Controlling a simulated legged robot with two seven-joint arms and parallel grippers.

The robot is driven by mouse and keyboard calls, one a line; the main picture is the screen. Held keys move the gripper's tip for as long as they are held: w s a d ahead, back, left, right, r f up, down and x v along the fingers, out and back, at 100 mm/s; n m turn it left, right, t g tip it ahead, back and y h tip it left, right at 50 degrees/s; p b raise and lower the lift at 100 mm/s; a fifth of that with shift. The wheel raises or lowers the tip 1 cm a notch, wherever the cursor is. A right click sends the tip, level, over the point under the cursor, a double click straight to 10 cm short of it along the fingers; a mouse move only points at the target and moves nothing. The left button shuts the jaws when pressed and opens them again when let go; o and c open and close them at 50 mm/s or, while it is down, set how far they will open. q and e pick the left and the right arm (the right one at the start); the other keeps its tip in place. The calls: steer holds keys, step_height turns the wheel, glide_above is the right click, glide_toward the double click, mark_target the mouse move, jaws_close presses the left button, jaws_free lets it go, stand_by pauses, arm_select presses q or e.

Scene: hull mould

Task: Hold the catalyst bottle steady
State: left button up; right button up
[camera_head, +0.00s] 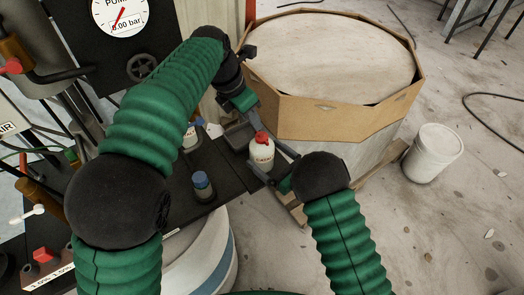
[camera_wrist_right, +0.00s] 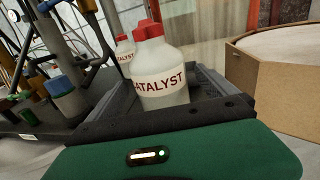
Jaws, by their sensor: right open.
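The catalyst bottle (camera_head: 261,152) is white with a red cap and stands upright on the dark bench top. In the right wrist view the catalyst bottle (camera_wrist_right: 160,82) shows its CATALYST label between the dark fingers of my right gripper (camera_head: 266,165). That gripper is open, with its fingers around the lower bottle; contact cannot be made out. My left gripper (camera_head: 238,128) points down just left of and behind the bottle in the head view. Its jaw opening is not clear.
A second red-capped bottle (camera_wrist_right: 124,50) stands behind. A blue-capped jar (camera_head: 203,188) is on the bench to the left. A large cardboard drum (camera_head: 345,122) is at the back right, with a white bucket (camera_head: 432,153) beside it. A pump gauge (camera_head: 121,14) is at upper left.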

steer(key=shift+x, duration=1.4)
steer(key=shift+c, duration=0.5)
